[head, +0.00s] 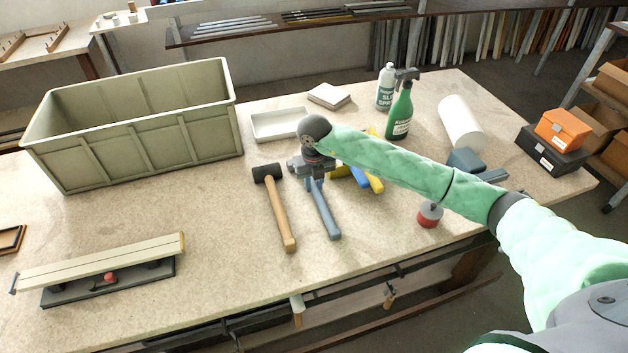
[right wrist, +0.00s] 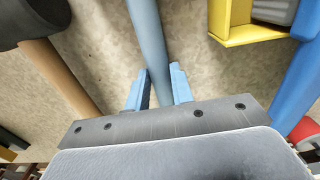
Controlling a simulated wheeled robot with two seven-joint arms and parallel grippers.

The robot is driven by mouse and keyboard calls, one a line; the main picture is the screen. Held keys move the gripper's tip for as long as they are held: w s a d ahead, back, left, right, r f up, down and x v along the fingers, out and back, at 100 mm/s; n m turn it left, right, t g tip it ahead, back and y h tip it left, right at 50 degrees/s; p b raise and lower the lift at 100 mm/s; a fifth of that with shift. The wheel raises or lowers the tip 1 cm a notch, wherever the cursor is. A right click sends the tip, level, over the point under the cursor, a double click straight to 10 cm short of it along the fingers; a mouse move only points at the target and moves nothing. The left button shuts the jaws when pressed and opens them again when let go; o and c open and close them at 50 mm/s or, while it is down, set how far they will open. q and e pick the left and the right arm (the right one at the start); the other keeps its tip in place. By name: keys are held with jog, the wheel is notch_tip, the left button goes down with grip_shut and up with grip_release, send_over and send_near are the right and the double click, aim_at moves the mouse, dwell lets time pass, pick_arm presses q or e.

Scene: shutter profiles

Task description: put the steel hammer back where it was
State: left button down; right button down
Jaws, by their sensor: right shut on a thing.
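The steel hammer has a blue-grey handle (head: 326,216), which points toward the table's front edge in the head view. Its head is mostly hidden by my right wrist. My right gripper (head: 314,181) points down over the hammer and is shut on its handle. In the right wrist view the blue fingers (right wrist: 158,92) sit on either side of the handle (right wrist: 148,30). I cannot tell whether the hammer touches the table or is slightly above it. My left gripper is not in view.
A black-headed mallet (head: 278,205) lies close left of the hammer. Yellow and blue tools (head: 374,182) lie just right. A large grey-green crate (head: 140,132), white tray (head: 277,125), green spray bottle (head: 400,110) and red-and-grey cylinder (head: 429,215) stand around. The table's middle left is clear.

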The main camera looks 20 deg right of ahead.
aim_at(314, 186)
jog(key=shift+f, duration=0.1)
jog(key=c, duration=1.2)
grip_release()
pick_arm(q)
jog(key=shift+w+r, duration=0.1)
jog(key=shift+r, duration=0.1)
pick_arm(e)
jog(key=shift+r, duration=0.25)
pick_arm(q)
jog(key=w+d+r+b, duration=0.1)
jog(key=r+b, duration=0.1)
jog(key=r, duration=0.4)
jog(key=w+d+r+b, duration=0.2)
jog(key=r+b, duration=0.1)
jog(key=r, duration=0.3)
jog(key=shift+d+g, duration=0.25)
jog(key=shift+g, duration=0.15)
pick_arm(e)
notch_tip(314, 186, up, 12)
jog(key=shift+s+f, duration=0.15)
jog(key=shift+f, duration=0.1)
